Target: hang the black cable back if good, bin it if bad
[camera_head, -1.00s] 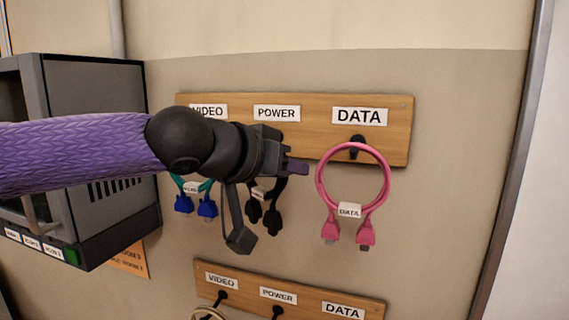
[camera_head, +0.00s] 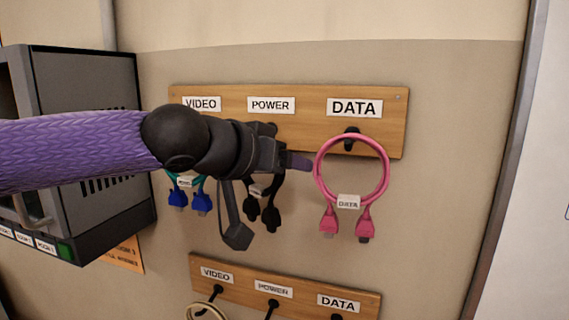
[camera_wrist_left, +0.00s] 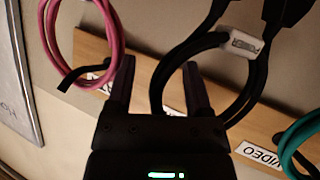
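The black cable (camera_head: 270,205) hangs as a loop from the POWER peg of the upper wooden board, its two plugs pointing down. A white tag is on it. My left gripper (camera_head: 287,152) is in front of this loop and hides its upper part in the head view. In the left wrist view, which is upside down, my left gripper (camera_wrist_left: 158,68) is open, with one strand of the black cable (camera_wrist_left: 170,68) between its fingers. The other strand passes outside the right-hand finger. My right gripper is in neither view.
A pink cable (camera_head: 385,165) hangs on the DATA peg, close to my left fingertips. A teal cable with blue plugs (camera_head: 200,203) hangs under VIDEO. A lower labelled board (camera_head: 250,290) holds a beige cable. A grey cabinet (camera_head: 100,100) stands at the left.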

